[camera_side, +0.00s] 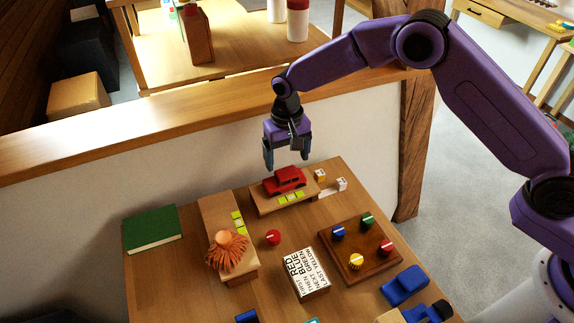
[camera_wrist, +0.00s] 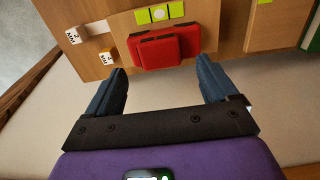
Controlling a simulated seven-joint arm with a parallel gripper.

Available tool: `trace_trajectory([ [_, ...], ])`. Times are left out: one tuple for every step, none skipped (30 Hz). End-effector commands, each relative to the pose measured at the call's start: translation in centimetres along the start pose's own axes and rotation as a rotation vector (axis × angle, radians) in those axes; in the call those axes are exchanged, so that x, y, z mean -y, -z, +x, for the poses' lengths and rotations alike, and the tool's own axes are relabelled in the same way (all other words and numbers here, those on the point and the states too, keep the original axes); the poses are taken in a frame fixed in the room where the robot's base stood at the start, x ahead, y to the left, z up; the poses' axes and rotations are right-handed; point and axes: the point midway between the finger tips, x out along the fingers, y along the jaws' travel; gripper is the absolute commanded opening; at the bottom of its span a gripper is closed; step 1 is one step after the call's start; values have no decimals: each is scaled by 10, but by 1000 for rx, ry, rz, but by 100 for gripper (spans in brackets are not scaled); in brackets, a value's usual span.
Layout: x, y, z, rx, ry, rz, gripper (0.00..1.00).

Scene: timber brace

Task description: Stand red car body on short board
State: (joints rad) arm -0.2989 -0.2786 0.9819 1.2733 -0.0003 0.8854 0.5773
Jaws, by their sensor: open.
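The red car body (camera_side: 285,180) stands upright on the short board (camera_side: 262,203), a light wooden block with yellow-green squares on its front, at the back of the table. In the wrist view the red car body (camera_wrist: 165,48) lies ahead of the fingers, and the short board (camera_wrist: 204,14) shows around it. My gripper (camera_side: 286,158) is open and empty, above and slightly behind the car, clear of it. The wrist view shows both blue fingers of my gripper (camera_wrist: 160,88) spread wide with nothing between them.
A longer board (camera_side: 213,212) with an orange tasselled thing (camera_side: 228,250) stands left, beside a green book (camera_side: 152,228). Two small dice-like blocks (camera_side: 341,184) sit right of the short board. A brown knob board (camera_side: 360,262) and lettered block (camera_side: 305,273) are in front. A timber rail (camera_side: 180,128) runs behind.

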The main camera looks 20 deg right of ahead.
Motion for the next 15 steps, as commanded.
trace_trajectory([
  [0,0,-12,-3,2,0,86],
  [0,0,-18,-4,2,0,86],
  [0,0,-26,-3,2,0,86],
  [0,1,-32,-4,2,0,86],
  [0,0,-37,-3,2,0,86],
  [0,0,-44,-3,2,0,86],
  [0,0,-49,-3,2,0,86],
  [0,0,-53,-2,2,0,86],
  [0,0,-58,-2,2,0,86],
  [0,0,-62,-2,1,0,86],
  [0,0,-65,-2,1,0,86],
  [0,0,-68,-2,1,0,86],
  [0,0,-70,-1,1,0,86],
  [0,0,-71,0,0,0,86],
  [0,0,-73,1,0,0,86],
])
